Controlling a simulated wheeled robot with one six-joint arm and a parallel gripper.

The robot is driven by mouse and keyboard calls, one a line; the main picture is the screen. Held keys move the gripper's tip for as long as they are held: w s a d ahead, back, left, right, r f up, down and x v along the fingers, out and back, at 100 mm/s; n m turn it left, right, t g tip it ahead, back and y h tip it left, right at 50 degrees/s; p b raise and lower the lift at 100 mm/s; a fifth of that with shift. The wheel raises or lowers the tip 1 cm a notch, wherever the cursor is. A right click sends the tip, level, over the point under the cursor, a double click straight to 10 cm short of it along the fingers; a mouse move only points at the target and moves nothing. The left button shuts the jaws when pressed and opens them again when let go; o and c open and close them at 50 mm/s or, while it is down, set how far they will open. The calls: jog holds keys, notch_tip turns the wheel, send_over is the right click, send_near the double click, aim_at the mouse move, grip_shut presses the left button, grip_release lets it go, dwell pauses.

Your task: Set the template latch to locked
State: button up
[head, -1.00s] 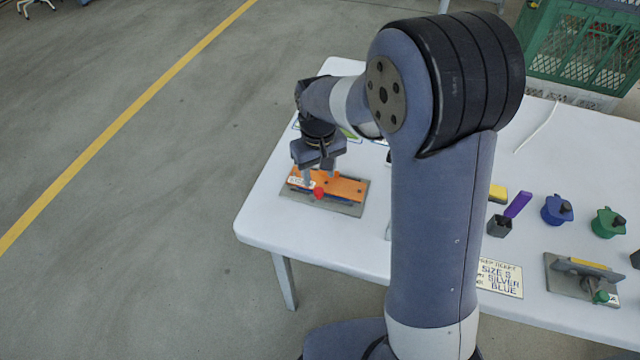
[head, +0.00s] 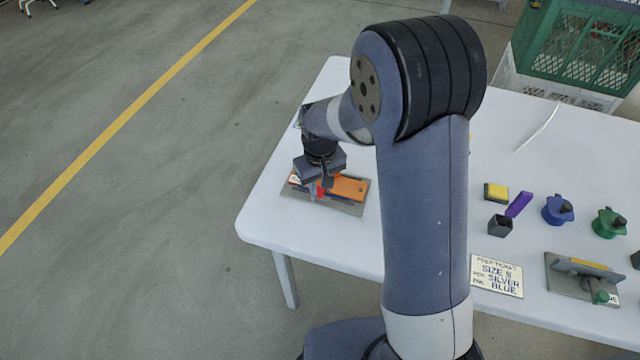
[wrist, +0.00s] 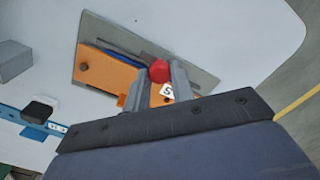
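The template fixture is an orange plate (head: 350,188) on a grey base plate (head: 345,207), lying at the table's left part. A red knob (head: 320,188), seemingly the latch handle, stands at the orange plate's near edge. In the wrist view the red knob (wrist: 160,71) sits between the fingertips of my gripper (wrist: 159,77), with little or no gap either side. I cannot tell whether the fingers press on it. A blue strip (wrist: 125,57) runs beside the orange plate. A small white label (wrist: 167,91) shows between the fingers. The latch's marked position is hidden.
The table's left front corner is clear.

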grip_shut()
jog(key=shift+n, duration=0.3)
jog(key=n, duration=0.2)
jog(key=w+n+b, duration=0.1)
jog(key=n, duration=0.8)
jog(key=shift+w+a+b, duration=0.15)
jog(key=shift+w+b, duration=0.2)
jog(key=shift+w, duration=0.05)
jog(key=shift+n, duration=0.3)
jog(key=o, duration=0.6)
grip_release()
jog(key=shift+c, duration=0.2)
